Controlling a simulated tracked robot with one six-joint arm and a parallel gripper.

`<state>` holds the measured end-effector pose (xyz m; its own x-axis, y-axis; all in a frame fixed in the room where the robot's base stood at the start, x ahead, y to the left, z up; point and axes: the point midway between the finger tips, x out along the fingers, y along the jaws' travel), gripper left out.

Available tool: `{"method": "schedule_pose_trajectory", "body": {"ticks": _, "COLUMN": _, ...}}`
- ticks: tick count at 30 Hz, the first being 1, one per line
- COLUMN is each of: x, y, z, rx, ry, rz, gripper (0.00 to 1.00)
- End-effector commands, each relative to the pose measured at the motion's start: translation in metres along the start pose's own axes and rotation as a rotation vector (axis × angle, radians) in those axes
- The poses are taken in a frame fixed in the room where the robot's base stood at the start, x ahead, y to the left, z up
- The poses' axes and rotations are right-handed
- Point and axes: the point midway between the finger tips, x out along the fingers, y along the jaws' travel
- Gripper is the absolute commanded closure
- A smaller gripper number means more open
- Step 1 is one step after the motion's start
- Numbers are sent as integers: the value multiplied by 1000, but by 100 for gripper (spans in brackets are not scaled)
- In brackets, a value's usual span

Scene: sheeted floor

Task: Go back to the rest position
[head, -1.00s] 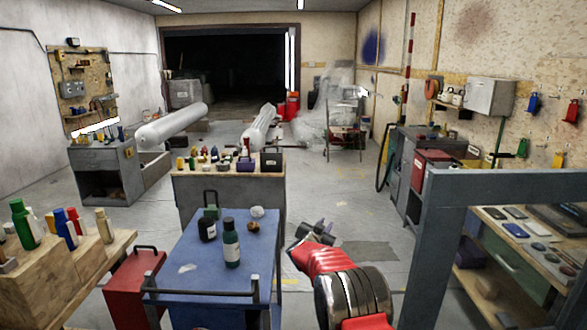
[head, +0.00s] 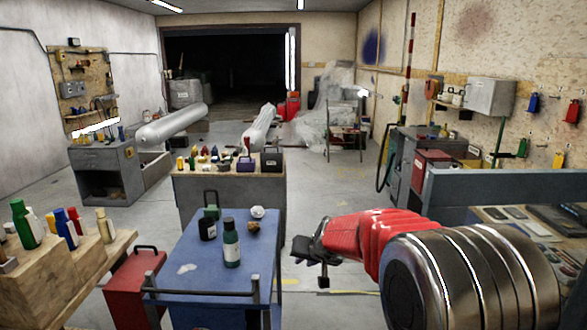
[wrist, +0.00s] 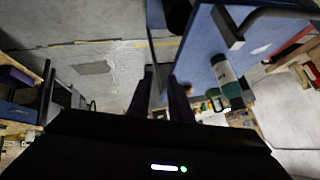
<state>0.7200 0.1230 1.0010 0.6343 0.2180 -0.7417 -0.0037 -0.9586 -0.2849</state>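My gripper (head: 308,262) is at the end of my red arm, just right of the blue cart (head: 215,275) and in front of the grey bench. In the wrist view, its two dark fingers (wrist: 160,98) stand apart with nothing seen between them. On the cart are a dark green bottle (head: 231,245), a black bottle (head: 207,229), a green block (head: 212,211), a crumpled white piece (head: 258,212) and a brown lump (head: 253,228). The wrist view also shows the cart's blue top (wrist: 205,50) and the green bottle (wrist: 226,78), right of the fingers.
A grey bench (head: 228,197) with small bottles and cases stands behind the cart. A wooden stand with bottles (head: 75,265) and a red toolbox (head: 130,288) are at left. A grey-framed shelf (head: 500,187) is at right. Open floor (head: 345,190) lies beyond my gripper.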

Motion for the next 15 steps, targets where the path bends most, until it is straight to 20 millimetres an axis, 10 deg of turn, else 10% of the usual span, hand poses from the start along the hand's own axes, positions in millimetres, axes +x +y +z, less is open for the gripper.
{"method": "schedule_pose_trajectory", "body": {"ticks": 15, "x": -138, "y": 32, "z": 125, "rx": -63, "ry": -296, "rz": 71, "gripper": 82}}
